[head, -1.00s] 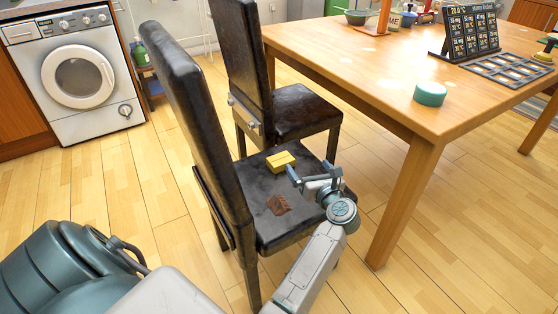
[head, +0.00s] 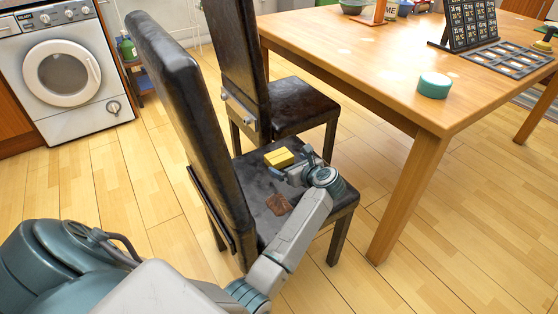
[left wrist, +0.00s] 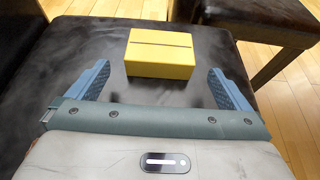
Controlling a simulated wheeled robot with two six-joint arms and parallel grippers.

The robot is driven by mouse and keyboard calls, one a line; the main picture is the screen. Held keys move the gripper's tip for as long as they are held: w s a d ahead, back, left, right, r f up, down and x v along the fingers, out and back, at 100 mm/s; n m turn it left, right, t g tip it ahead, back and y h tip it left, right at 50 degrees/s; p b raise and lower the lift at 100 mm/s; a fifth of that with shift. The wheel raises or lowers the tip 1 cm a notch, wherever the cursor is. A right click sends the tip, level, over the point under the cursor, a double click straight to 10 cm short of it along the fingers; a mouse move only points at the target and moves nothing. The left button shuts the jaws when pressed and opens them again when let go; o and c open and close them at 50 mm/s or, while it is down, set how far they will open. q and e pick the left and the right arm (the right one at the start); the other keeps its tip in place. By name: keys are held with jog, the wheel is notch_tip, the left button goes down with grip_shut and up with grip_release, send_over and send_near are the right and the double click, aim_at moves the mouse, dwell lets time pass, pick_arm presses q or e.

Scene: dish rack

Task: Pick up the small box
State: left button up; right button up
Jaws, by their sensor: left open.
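The small box is a yellow box (head: 279,157) lying on the dark seat of the nearer chair (head: 246,180). My left gripper (head: 294,163) is over that seat, close to the box on its near right side. In the left wrist view the yellow box (left wrist: 160,54) lies just ahead of the open left gripper (left wrist: 160,85), centred between its two blue fingers. The fingers are apart from the box and hold nothing. My right gripper does not show.
A brown flat piece (head: 279,204) lies on the same seat. A second dark chair (head: 290,108) stands behind. The wooden table (head: 350,60) is to the right, with a teal round tin (head: 434,86) near its edge. A washing machine (head: 62,72) stands at the back left.

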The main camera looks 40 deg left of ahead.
aim_at(279, 159)
pick_arm(q)
jog(key=x, duration=0.3)
jog(key=shift+d, duration=0.1)
jog(key=shift+c, duration=0.4)
jog(key=c, duration=1)
